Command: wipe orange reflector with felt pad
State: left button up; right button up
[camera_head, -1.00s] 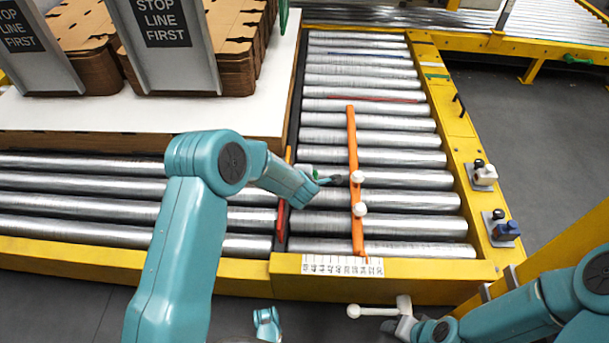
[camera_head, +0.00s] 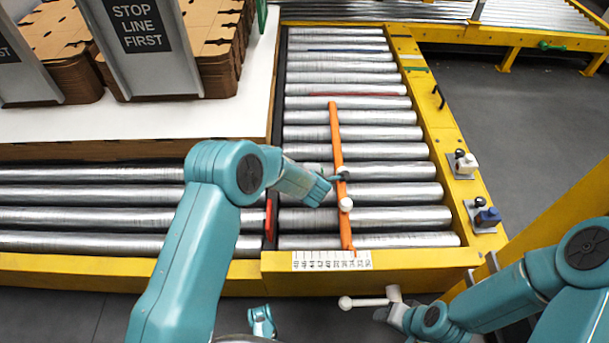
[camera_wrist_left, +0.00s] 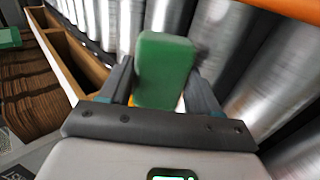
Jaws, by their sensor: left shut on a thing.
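My left gripper (camera_head: 338,178) is shut on a green pad (camera_wrist_left: 164,70), taken as the felt pad, which stands up between the fingers in the wrist view. In the head view the pad is hidden and the fingertips are over the long orange bar (camera_head: 335,130) on the rollers; contact cannot be told. I cannot tell which orange piece is the reflector. My right gripper (camera_head: 388,314) is low at the right, by a white T-shaped handle (camera_head: 365,302); its fingers are unclear.
A red piece (camera_head: 268,218) sits at the left edge of the rollers. A scale strip (camera_head: 330,260) is on the yellow front frame. Cardboard stacks (camera_head: 215,80) and sign panels (camera_head: 140,45) stand at upper left.

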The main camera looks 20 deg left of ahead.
pick_arm(q)
jog(key=shift+d, duration=0.1)
jog(key=shift+w+d+p, duration=0.2)
jog(key=shift+d, duration=0.5)
jog(key=shift+w+d+p, duration=0.2)
jog(key=shift+d, duration=0.45)
jog(key=shift+r, duration=0.1)
